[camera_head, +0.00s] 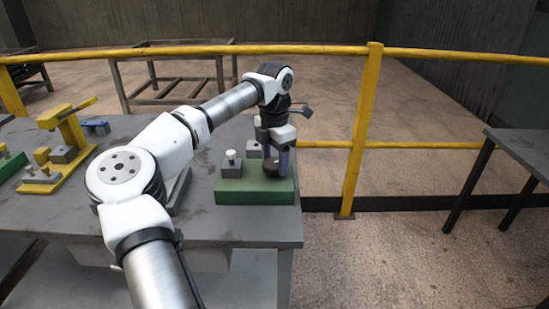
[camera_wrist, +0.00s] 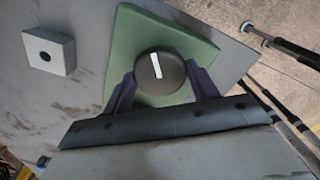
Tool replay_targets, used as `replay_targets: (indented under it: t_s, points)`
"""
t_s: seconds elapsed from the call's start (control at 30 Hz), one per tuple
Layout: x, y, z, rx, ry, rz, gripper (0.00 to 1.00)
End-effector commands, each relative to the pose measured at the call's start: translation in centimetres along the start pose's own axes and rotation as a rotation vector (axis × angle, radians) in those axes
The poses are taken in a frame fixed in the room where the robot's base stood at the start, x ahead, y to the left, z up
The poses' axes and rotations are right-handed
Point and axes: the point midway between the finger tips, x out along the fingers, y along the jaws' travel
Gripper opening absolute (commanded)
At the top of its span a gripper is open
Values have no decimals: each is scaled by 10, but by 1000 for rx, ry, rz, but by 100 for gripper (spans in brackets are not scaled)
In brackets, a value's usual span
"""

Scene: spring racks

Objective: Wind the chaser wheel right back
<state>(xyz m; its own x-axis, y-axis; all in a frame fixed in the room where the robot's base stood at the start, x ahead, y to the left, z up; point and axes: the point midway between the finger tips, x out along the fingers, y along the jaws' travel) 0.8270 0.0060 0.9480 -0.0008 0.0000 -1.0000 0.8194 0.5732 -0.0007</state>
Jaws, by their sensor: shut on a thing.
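The chaser wheel is a dark round knob (camera_wrist: 159,77) with a white line across its top, on a green base (camera_wrist: 150,30). In the head view the wheel (camera_head: 271,168) shows small and dark on the green block (camera_head: 240,195) near the table's right end. My gripper (camera_wrist: 157,86) is shut on the wheel from above, a purple finger on either side. In the head view my gripper (camera_head: 278,163) points straight down over the block. In the wrist view the white line stands nearly upright, leaning slightly.
A grey box with a dark hole (camera_wrist: 46,54) sits beside the base. A yellow fixture (camera_head: 62,150) is at the table's left. A yellow railing (camera_head: 366,130) runs behind the table.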

Motion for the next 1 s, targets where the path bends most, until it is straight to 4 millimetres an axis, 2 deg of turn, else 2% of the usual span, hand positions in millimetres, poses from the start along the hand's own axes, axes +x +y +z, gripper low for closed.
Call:
replay_targets:
  t_s: [1.0]
  points:
    - [-1,0,0,-949,-2,2,36]
